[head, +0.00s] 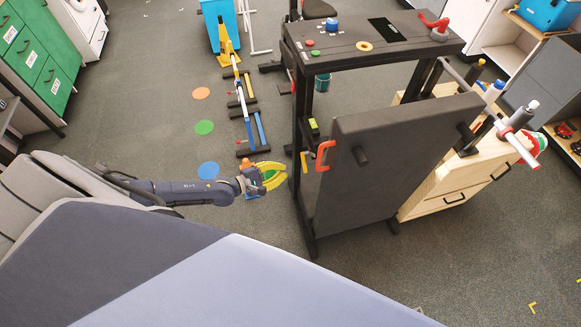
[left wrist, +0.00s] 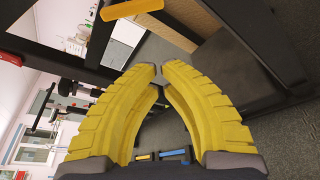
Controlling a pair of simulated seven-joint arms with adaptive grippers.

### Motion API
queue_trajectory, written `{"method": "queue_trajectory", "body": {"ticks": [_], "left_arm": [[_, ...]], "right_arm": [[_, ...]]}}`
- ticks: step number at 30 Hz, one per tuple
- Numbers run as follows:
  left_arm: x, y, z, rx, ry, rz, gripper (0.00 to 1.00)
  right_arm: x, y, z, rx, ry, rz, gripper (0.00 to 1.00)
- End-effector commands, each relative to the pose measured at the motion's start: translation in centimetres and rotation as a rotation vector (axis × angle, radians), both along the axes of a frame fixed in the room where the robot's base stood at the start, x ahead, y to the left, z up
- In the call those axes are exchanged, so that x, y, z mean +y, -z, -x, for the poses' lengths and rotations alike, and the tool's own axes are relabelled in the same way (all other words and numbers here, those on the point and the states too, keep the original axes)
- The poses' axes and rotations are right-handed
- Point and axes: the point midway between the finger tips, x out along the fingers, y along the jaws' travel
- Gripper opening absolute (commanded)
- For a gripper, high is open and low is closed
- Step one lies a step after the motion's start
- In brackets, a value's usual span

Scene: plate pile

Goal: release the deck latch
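A dark grey deck panel (head: 400,160) stands upright and slightly tilted against a black frame (head: 303,190). A red C-shaped handle (head: 322,156) is on its left edge. Beside it on the frame post is a small yellow-orange lever (head: 305,161), below a yellow-green block (head: 314,127). I cannot tell which of these is the latch. My left gripper (head: 284,172) has yellow curved fingers, left of the post and a little below the lever. In the left wrist view its fingertips (left wrist: 160,71) nearly meet, with nothing held. An orange-yellow bar (left wrist: 130,8) shows ahead. My right gripper is not in view.
The frame's black top shelf (head: 375,40) carries buttons and a red clamp-like object (head: 434,25). A wooden drawer cabinet (head: 450,185) stands behind the panel. A padded grey-blue surface (head: 200,270) fills the near left. Floor around the coloured discs (head: 204,127) is clear.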

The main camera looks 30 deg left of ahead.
Motion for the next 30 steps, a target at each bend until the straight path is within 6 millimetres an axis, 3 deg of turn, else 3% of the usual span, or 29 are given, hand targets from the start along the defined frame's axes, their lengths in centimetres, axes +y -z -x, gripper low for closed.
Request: {"method": "queue_trajectory", "body": {"ticks": [9,30], "left_arm": [[1.6,-0.7,2.4,0.001,0.0,0.001,0.0],[1.8,-0.8,2.7,-0.018,0.007,-0.028,0.0]], "right_arm": [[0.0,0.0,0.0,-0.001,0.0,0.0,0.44],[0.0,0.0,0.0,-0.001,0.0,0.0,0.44]]}}
